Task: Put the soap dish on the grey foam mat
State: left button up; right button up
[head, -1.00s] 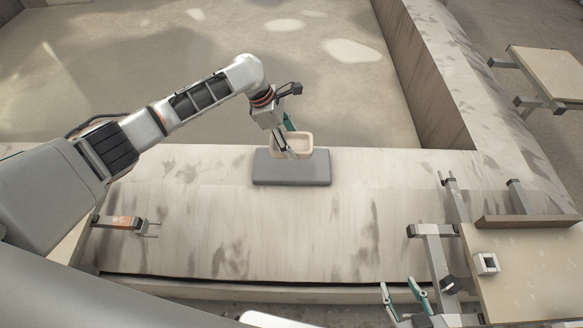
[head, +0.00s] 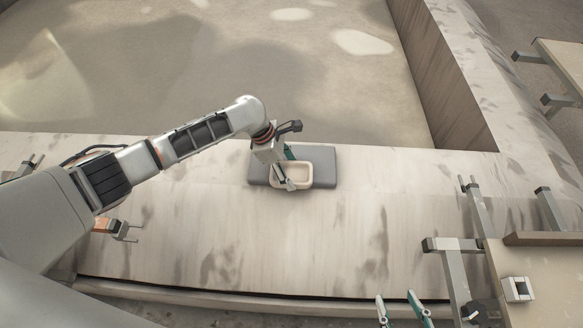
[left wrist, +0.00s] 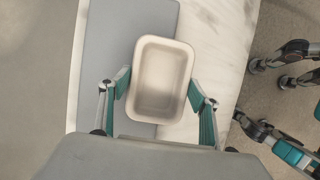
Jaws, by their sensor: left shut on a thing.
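The soap dish (head: 293,175) is a cream, open-topped rectangular dish. It also shows in the left wrist view (left wrist: 161,82). My left gripper (head: 289,170) is shut on the dish, with one teal finger on each side of it (left wrist: 161,92). The grey foam mat (head: 324,168) is a flat slab on the pale ledge; it shows under and left of the dish in the left wrist view (left wrist: 110,50). The dish overlaps the mat in both views; I cannot tell whether it touches it. My right gripper (head: 402,312) is open and empty at the bottom edge of the head view.
The pale stained ledge (head: 300,230) is clear around the mat. Metal arms with a board (head: 545,280) stand at the right. A metal bracket with an orange part (head: 116,227) is at the left. A wide sunken basin floor (head: 200,70) lies beyond the ledge.

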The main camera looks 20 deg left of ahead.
pick_arm(q)
jog(key=shift+w+r, duration=0.1)
jog(key=shift+r, duration=0.1)
pick_arm(e)
jog(key=shift+w+r, duration=0.15)
jog(key=shift+r, duration=0.2)
pick_arm(q)
jog(key=shift+f, duration=0.1)
jog(key=o, duration=1.4)
jog(key=shift+c, duration=0.2)
jog(key=shift+o, duration=0.3)
pick_arm(e)
jog(key=shift+f, duration=0.35)
jog(key=shift+s, duration=0.2)
